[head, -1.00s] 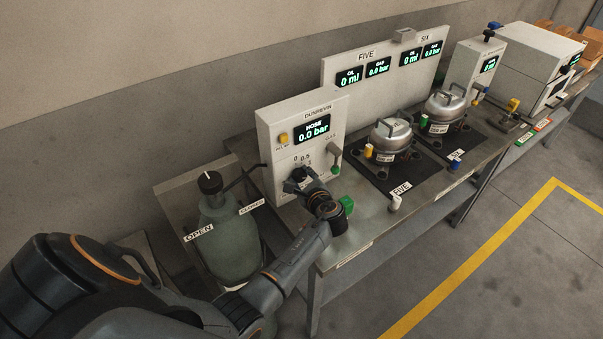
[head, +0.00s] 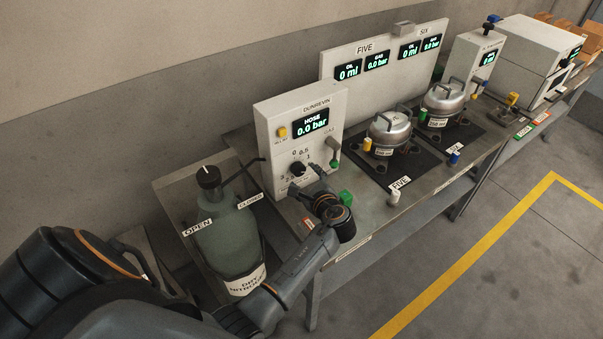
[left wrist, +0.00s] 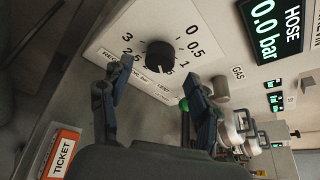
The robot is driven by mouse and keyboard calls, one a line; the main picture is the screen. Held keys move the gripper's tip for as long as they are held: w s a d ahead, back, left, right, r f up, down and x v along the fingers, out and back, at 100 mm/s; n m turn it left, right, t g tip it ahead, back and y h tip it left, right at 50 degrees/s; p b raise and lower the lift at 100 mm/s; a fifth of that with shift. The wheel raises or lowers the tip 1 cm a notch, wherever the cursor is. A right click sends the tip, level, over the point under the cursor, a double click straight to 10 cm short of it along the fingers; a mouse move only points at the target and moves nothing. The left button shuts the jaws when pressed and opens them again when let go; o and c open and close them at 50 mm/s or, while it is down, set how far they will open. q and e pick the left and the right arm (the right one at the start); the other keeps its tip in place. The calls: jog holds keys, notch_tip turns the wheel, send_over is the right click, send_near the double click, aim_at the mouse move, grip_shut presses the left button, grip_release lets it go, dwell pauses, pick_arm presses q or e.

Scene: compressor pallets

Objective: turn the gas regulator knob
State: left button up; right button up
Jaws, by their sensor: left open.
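The black gas regulator knob (head: 297,168) is on the front of the white panel (head: 270,125). In the left wrist view the round knob (left wrist: 160,56) sits inside a scale from 0 to 3, its pale mark pointing down toward about 1.5. The HOSE display (head: 313,123) reads 0.0 bar. My left gripper (left wrist: 155,77) is open and empty, its two fingers apart, below and in front of the knob. They do not appear to touch it. In the head view this gripper (head: 319,186) is just right of and below the knob. My right gripper is out of view.
A green gas cylinder (head: 228,240) with a black top valve (head: 208,178) stands left of the panel, near OPEN and CLOSED labels. Two metal compressors (head: 390,130) stand further right on the bench. An orange TICKET label (left wrist: 62,155) shows below.

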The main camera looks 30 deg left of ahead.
pick_arm(q)
jog(key=v, duration=0.7)
jog(key=shift+s+d, duration=0.15)
jog(key=shift+d, duration=0.05)
jog(key=shift+r, duration=0.1)
